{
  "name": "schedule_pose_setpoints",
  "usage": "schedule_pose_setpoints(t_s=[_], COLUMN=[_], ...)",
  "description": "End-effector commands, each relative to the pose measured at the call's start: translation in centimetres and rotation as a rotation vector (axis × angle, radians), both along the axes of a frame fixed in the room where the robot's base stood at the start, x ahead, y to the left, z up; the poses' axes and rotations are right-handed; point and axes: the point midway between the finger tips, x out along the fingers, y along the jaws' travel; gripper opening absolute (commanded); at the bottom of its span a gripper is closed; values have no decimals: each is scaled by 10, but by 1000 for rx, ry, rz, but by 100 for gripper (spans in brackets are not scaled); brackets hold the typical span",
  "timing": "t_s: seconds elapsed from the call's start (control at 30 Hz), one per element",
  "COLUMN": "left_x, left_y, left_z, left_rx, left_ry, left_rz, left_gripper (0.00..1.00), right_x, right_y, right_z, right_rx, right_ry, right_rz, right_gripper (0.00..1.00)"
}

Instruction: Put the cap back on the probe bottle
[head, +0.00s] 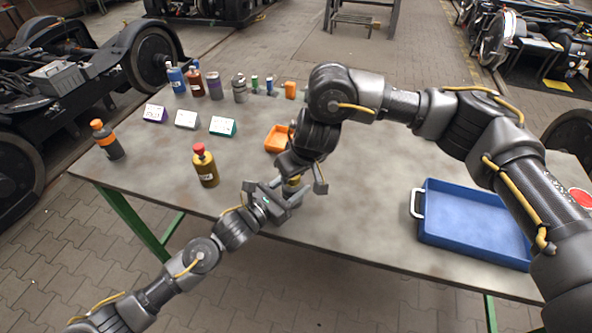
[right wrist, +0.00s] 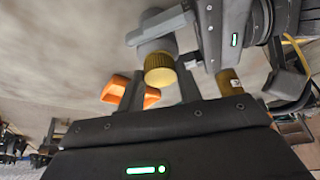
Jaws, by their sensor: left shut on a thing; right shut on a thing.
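My left gripper (head: 284,196) is near the table's front edge, close below my right gripper (head: 296,168). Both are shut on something. In the right wrist view, a yellow ribbed cap (right wrist: 160,72) sits between my right gripper's fingers. A grey rounded part shows just behind it, partly hidden by a finger of my left gripper. A mustard-brown piece (right wrist: 230,82), seemingly part of the probe bottle, shows beside my left gripper's body; most of it is hidden. In the head view only a small yellow patch (head: 292,181) shows between the grippers. I cannot tell whether cap and bottle touch.
A mustard bottle with red cap (head: 206,166) and a dark bottle with orange band (head: 107,140) stand left. A blue tray (head: 473,257) is at right. Several bottles and small boxes stand at the back left.

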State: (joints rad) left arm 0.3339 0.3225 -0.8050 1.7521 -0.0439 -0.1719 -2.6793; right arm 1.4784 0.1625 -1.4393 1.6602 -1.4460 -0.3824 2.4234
Motion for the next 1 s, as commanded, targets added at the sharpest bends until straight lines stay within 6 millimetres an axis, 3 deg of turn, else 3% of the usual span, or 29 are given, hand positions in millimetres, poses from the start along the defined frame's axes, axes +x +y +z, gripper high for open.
schedule_pose_setpoints(t_s=[0.23, 0.6, 0.63, 0.77, 1.0], left_x=[1, 1, 1, 1, 0], left_y=[0, 0, 0, 0, 0], left_z=[-1, -1, -1, -1, 0], left_rx=[2, 1, 1, 1, 2], left_ry=[1, 1, 1, 1, 1], left_rz=[2, 2, 2, 2, 1], left_gripper=[0, 0, 0, 0, 0], right_x=[-2, -2, -2, -2, -1], right_y=[4, 4, 4, 4, 3], right_z=[0, 0, 0, 0, 0], right_rx=[2, 6, 6, 6, 5], right_ry=[-2, -1, -1, -1, -1], right_rz=[-297, -338, -338, -338, -338], right_gripper=[14, 14, 38, 56, 56])
